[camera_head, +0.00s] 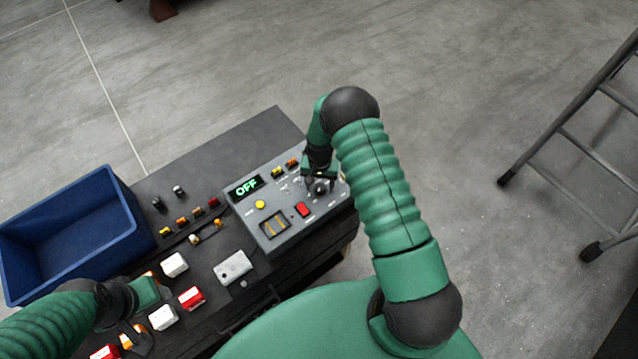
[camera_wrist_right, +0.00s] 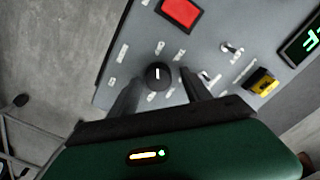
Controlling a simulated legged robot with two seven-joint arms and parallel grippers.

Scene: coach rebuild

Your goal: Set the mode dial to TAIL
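The mode dial appears to be the round black knob (camera_wrist_right: 158,76) with a white pointer line on the grey control panel (camera_wrist_right: 215,20). In the head view the knob (camera_head: 320,187) is partly covered by my right gripper (camera_head: 319,180). In the right wrist view the right gripper's two dark fingers (camera_wrist_right: 160,82) stand on either side of the knob, with a small gap on each side. The green display (camera_head: 246,187) reads OFF. The small labels around the knob are too blurred to read.
The panel also has a red rocker (camera_head: 303,209), a yellow button (camera_head: 260,204) and small toggle switches. A blue bin (camera_head: 128,205) stands at the left of the dark bench (camera_head: 235,137). Several fuses, relays and boxes lie between. A ladder (camera_head: 570,115) stands at the right.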

